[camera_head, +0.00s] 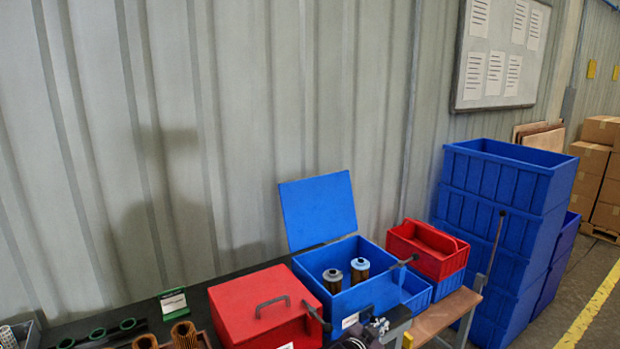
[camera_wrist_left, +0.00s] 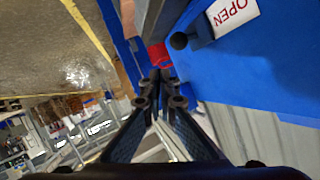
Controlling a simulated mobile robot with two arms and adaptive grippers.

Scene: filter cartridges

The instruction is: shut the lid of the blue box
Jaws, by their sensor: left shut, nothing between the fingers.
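The blue box (camera_head: 377,291) stands on the bench with its lid (camera_head: 318,209) raised, leaning back near the wall. Two filter cartridges stand inside, one with a grey top (camera_head: 332,281) and one with a light blue top (camera_head: 360,270). A dark lever (camera_head: 403,262) sticks out at the box's right side. My left gripper (camera_head: 379,326) is low in front of the box, apart from the lid. In the left wrist view the shut fingers (camera_wrist_left: 162,88) are empty, beside a blue surface (camera_wrist_left: 265,65) with an "OPEN" label (camera_wrist_left: 232,14). My right gripper is not in view.
A red box (camera_head: 262,308) with its lid down stands left of the blue box. A red bin (camera_head: 427,250) on a blue one stands to the right. Tall stacked blue crates (camera_head: 500,205) are farther right. Brown pleated cartridges (camera_head: 184,335) sit at the front left.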

